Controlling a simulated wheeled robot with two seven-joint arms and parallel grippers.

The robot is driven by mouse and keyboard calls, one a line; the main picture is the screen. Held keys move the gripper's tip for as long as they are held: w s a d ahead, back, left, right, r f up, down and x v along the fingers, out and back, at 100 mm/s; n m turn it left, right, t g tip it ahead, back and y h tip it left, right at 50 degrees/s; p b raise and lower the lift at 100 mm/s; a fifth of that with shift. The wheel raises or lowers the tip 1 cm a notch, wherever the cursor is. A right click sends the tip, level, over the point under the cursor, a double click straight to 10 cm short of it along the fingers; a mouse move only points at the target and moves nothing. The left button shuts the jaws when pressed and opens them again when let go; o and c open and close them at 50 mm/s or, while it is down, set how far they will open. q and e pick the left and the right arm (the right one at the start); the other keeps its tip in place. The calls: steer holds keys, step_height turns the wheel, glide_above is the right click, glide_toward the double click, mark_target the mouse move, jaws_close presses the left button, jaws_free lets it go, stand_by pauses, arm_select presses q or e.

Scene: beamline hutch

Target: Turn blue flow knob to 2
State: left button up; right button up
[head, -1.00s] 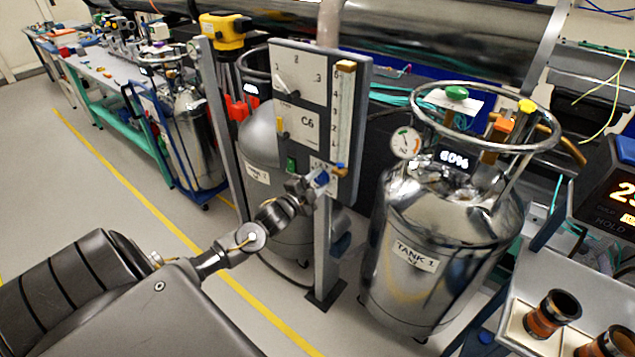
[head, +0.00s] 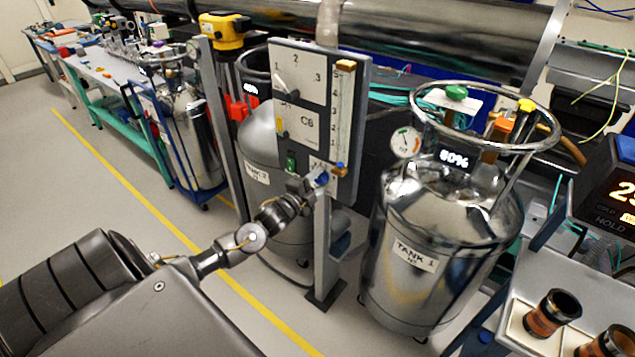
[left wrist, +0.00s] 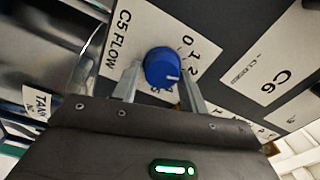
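The blue flow knob (left wrist: 162,67) sits on a white plate marked "C5 FLOW" (left wrist: 117,42) in the left wrist view. Its white mark points to the lower right, roughly toward the part of the scale between 2 and 4; numerals there are partly hidden. My left gripper (left wrist: 160,77) has one finger close along each side of the knob. I cannot tell whether the fingers press on it. In the head view my left gripper (head: 314,183) is at the bottom of the grey panel (head: 362,125) and covers most of the knob. My right gripper is not in view.
Above the knob are a "C6" plate (head: 306,124) and a dial (head: 298,70); a vertical scale tube (head: 343,110) runs beside them. The TANK 1 dewar (head: 440,225) stands close at right, another tank (head: 262,140) behind the panel. Open floor lies at left.

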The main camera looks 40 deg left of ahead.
arm_select(q)
steer(key=shift+o, duration=1.4)
steer(key=shift+s, duration=0.1)
steer(key=s+b, duration=0.2)
steer(key=s, duration=0.8)
steer(key=shift+s, duration=0.3)
steer(key=shift+d, duration=0.1)
